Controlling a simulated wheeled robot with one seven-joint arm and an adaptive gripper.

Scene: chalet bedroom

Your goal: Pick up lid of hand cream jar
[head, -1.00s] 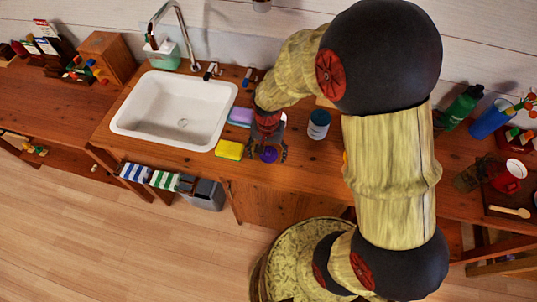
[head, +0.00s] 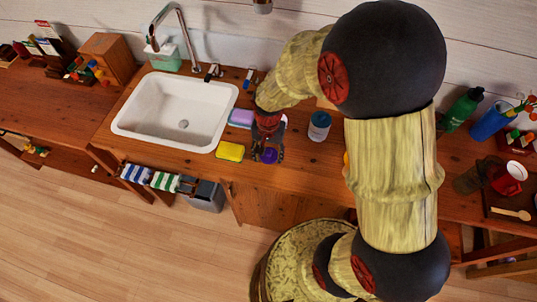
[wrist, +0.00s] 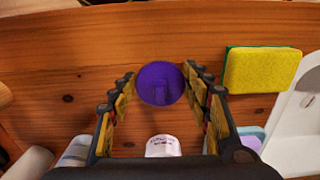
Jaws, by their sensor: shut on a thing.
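The purple round lid (wrist: 160,84) lies between the tips of my gripper's fingers (wrist: 161,82) in the wrist view, near the counter's front edge. It also shows in the head view (head: 269,157), partly covered by my gripper (head: 267,154). My gripper points down and is shut on the lid, with a fingertip at each side. I cannot tell whether the lid is clear of the wood. A white container with purple lettering (wrist: 163,146), perhaps the hand cream jar, stands behind the lid, partly hidden by my gripper.
A yellow-green sponge (head: 230,151) lies left of my gripper, with a purple sponge (head: 241,117) behind it. The white sink (head: 150,117) is farther left. A green bottle (head: 462,107) stands at the far right.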

